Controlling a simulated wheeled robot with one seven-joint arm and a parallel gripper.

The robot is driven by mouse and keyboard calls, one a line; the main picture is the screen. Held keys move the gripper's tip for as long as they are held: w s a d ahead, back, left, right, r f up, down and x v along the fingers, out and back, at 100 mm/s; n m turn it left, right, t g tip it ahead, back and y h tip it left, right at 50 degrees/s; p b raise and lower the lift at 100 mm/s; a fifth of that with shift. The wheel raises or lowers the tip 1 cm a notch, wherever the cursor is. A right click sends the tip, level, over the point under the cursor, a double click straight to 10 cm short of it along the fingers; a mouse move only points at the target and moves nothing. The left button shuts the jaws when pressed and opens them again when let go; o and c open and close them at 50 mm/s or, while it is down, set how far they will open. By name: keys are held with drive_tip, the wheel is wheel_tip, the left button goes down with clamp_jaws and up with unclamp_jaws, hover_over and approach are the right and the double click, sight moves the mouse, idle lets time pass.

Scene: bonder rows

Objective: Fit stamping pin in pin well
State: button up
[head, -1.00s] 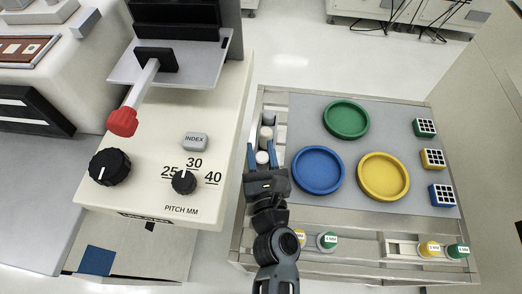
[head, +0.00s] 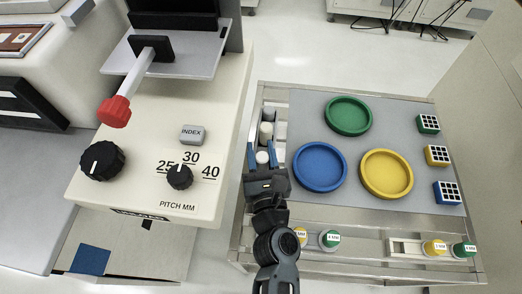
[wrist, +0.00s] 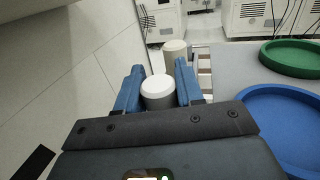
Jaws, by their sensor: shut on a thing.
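My gripper (head: 266,160) is over the left edge of the cart, its two blue fingers pointing away from me. It is shut on a white-topped cylinder (wrist: 158,88), which also shows between the fingers in the head view (head: 262,157). The cylinder looks upright; its lower part is hidden behind the gripper. I cannot tell whether it is the stamping pin. A cream cylinder (wrist: 175,48) stands just beyond it, also in the head view (head: 266,131). Labelled yellow and green pins (head: 330,240) stand in the cart's front strip. I cannot make out an empty pin well.
The cart's grey top (head: 400,125) holds a green dish (head: 349,116), a blue dish (head: 320,167), a yellow dish (head: 387,174) and several gridded blocks (head: 437,155) at right. A cream machine (head: 140,180) with a red-knobbed lever (head: 117,111) and a pitch dial (head: 180,177) stands left.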

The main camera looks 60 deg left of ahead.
drive_tip(key=shift+f, duration=0.15)
drive_tip(key=o, duration=1.1)
drive_tip(key=shift+d, duration=0.1)
drive_tip(key=p+v, duration=0.1)
drive_tip(key=v, duration=0.6)
drive_tip(key=shift+s+d, duration=0.15)
drive_tip(key=shift+d, duration=0.15)
drive_tip(key=shift+d, duration=0.1)
idle(0.8)
